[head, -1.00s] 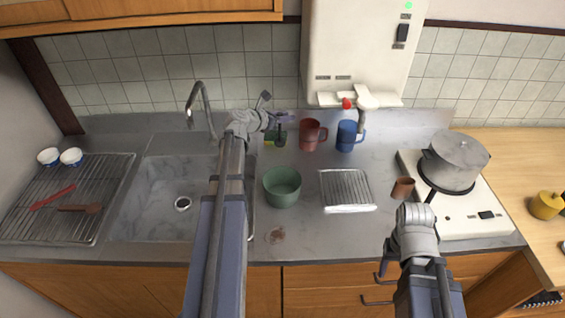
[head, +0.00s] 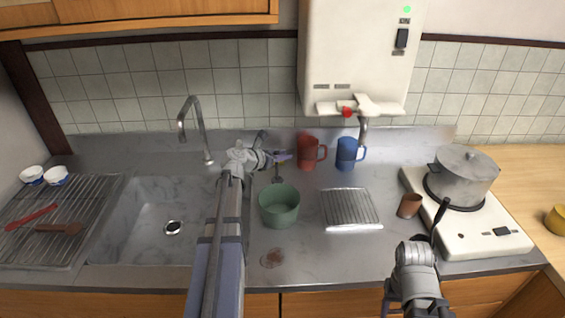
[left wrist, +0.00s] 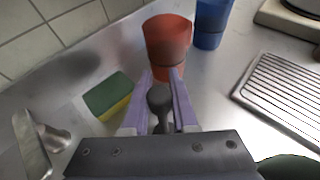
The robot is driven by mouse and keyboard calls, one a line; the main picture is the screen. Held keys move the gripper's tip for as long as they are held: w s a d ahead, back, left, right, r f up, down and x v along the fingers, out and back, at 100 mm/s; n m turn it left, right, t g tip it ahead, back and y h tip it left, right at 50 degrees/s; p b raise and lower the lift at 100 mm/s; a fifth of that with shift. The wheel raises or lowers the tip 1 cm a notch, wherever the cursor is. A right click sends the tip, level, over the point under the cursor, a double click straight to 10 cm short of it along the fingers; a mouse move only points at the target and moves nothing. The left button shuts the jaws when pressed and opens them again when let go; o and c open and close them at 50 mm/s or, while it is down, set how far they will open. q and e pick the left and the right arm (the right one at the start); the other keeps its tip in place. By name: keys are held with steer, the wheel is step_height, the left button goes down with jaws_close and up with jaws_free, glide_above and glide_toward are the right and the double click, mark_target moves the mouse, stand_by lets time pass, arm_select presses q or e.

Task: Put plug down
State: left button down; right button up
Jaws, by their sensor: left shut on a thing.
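The dark plug (left wrist: 158,98) shows in the left wrist view between the purple fingers of my left gripper (left wrist: 161,78), which is shut on it. In the head view my left gripper (head: 284,157) is over the counter behind the green bowl (head: 279,207), in front of the red mug (head: 309,152); the plug is small and dark below its fingers (head: 278,173). I cannot tell whether the plug touches the counter. The sink (head: 135,222) is at the left, its drain (head: 173,227) uncovered. My right gripper (head: 436,222) is near the stove's left front; its jaws are unclear.
A green-yellow sponge (left wrist: 108,96) lies left of the plug in the wrist view. A blue mug (head: 346,154), a wire rack (head: 350,208) and a brown cup (head: 409,205) stand to the right. The faucet (head: 190,125) rises behind the sink. Bare counter lies in front of the rack.

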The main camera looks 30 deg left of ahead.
arm_select(q)
steer(key=shift+f, duration=0.1)
steer(key=shift+f, duration=0.1)
steer(key=shift+f, duration=0.15)
steer(key=c, duration=0.7)
jaws_free()
steer(key=p+v, duration=0.4)
steer(key=v, duration=0.8)
steer(key=shift+p, duration=0.4)
